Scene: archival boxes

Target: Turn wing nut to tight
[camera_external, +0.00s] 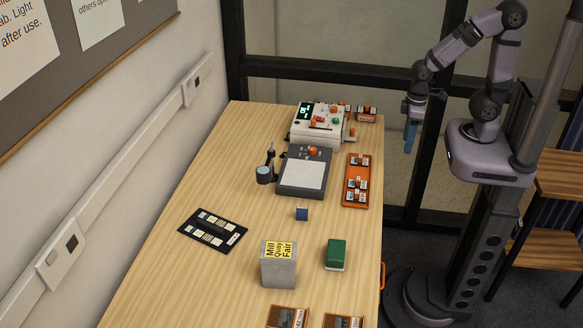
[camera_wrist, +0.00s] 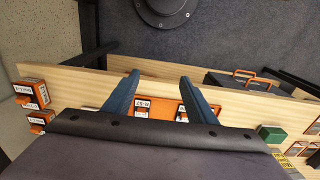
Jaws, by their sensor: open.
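A grey press-like device (camera_external: 303,174) with a pale top plate lies on the far half of the table. A small orange knob (camera_external: 313,150) sits at its back edge and may be the wing nut; its shape is too small to tell. My gripper (camera_external: 409,146) hangs in the air beyond the table's right edge, pointing down, well apart from the device. In the wrist view my gripper (camera_wrist: 158,84) shows two blue fingers spread apart with nothing between them. I cannot make out the knob in the wrist view.
Behind the device stands a white instrument (camera_external: 318,138) with a lit display. An orange tray (camera_external: 349,200) of labelled pieces lies to the right. A black card (camera_external: 211,230), a grey box (camera_external: 278,271) and a green box (camera_external: 335,254) are nearer.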

